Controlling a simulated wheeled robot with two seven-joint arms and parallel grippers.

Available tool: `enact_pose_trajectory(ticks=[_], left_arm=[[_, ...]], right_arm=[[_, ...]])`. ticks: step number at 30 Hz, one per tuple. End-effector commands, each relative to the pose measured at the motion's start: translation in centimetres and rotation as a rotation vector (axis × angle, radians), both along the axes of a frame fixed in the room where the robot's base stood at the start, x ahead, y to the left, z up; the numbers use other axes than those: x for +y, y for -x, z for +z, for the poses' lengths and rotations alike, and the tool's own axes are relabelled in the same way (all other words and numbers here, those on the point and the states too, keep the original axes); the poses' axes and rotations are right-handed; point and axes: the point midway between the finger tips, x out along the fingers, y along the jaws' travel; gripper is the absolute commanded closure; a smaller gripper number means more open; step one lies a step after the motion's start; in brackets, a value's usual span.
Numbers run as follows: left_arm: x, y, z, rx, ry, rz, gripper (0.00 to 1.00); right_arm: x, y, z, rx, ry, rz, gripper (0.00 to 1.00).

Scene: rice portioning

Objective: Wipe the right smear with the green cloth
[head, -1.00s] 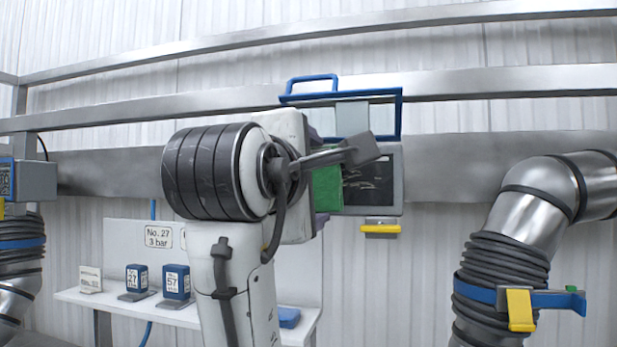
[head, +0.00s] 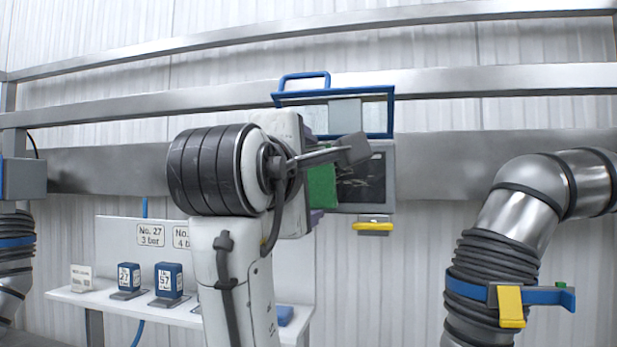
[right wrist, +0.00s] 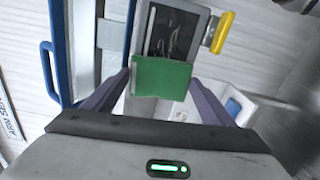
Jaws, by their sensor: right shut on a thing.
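The green cloth (right wrist: 162,78) sits between the purple fingers of my right gripper (right wrist: 160,84), which is shut on it. In the head view the cloth (head: 322,187) shows beside the dark panel (head: 376,178), partly hidden by my arm. In the wrist view the cloth overlaps the lower end of the panel (right wrist: 190,22); I cannot tell whether it touches. Pale streaky smears (right wrist: 163,32) show on the dark face beyond the cloth. I cannot tell the right smear apart from the others. My left gripper is not in view.
A blue frame (head: 393,112) stands above the panel and a yellow handle (head: 373,226) below it. A white shelf (head: 75,295) with blue number blocks (head: 169,280) is at lower left. A thick silver pipe (head: 525,215) with a yellow-handled clamp (head: 511,306) stands at right.

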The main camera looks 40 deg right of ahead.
Motion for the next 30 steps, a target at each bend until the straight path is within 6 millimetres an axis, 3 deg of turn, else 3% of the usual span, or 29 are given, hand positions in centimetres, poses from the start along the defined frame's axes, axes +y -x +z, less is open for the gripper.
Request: enact_pose_trajectory(ticks=[20, 30], left_arm=[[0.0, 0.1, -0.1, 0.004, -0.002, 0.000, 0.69], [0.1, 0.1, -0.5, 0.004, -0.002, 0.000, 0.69]], right_arm=[[-1.1, -0.9, 0.0, 0.000, 0.000, -0.001, 0.41], [-2.4, 0.8, 0.0, -0.002, -0.002, -0.002, 0.41]])
